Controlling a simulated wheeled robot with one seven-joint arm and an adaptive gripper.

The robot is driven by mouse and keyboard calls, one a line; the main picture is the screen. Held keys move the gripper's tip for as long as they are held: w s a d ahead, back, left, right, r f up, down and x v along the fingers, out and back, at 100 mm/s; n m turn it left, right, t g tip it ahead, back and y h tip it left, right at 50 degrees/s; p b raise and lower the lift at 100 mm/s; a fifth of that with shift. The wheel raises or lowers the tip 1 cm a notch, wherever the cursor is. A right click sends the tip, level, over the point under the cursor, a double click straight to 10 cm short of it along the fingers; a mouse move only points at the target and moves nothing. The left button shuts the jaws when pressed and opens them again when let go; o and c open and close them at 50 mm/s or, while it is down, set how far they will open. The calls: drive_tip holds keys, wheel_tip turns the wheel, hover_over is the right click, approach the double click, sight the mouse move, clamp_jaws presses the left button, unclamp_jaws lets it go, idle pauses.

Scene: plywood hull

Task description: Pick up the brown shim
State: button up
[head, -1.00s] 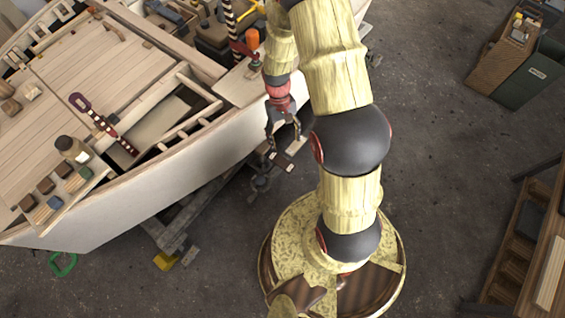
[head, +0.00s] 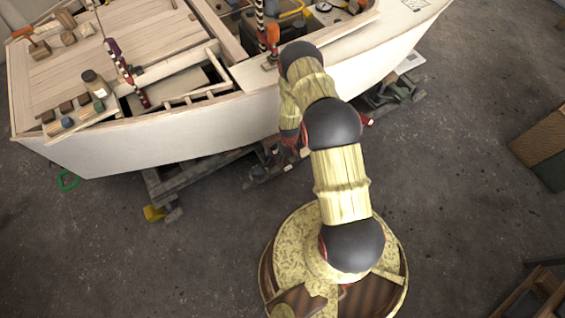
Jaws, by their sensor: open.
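Several small blocks lie in two rows on a pale board (head: 103,118) at the hull's near left edge. Brown ones sit in the back row, and one of these (head: 48,116) is at its left end; I cannot tell for sure which is the brown shim. A blue block (head: 68,123) and a green block (head: 83,116) lie in front. My gripper (head: 284,154) hangs low outside the hull's side, well to the right of the blocks. It is open, small and partly hidden by my arm. I see nothing held in it.
A jar (head: 95,84) stands beside the blocks. A striped clamp (head: 127,75) rises to their right. The white hull side (head: 200,130) stands between my gripper and the deck. A trestle (head: 195,172) is under the hull. The floor on the right is largely clear.

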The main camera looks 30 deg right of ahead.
sight(287, 166)
drive_tip(key=shift+w+f+b, duration=0.2)
drive_tip(key=shift+f+b, duration=0.7)
drive_tip(key=shift+f, duration=1.05)
drive_tip(key=shift+w+f+b, duration=0.2)
drive_tip(key=shift+f+b, duration=0.65)
drive_tip(key=shift+f, duration=1.1)
drive_tip(key=shift+c, duration=1.3)
drive_tip(key=c, duration=1.1)
drive_tip(key=shift+r, duration=0.1)
drive_tip(key=shift+r+p, duration=0.4)
drive_tip(key=shift+r, duration=0.1)
wheel_tip(287, 166, up, 2)
drive_tip(key=shift+r+p, duration=0.15)
drive_tip(key=shift+p, duration=0.5)
drive_tip(key=s+a+r+p, duration=0.5)
drive_tip(key=s+a+r, duration=0.3)
drive_tip(key=a, duration=0.3)
drive_tip(key=shift+a+r, duration=0.4)
drive_tip(key=shift+r, duration=0.4)
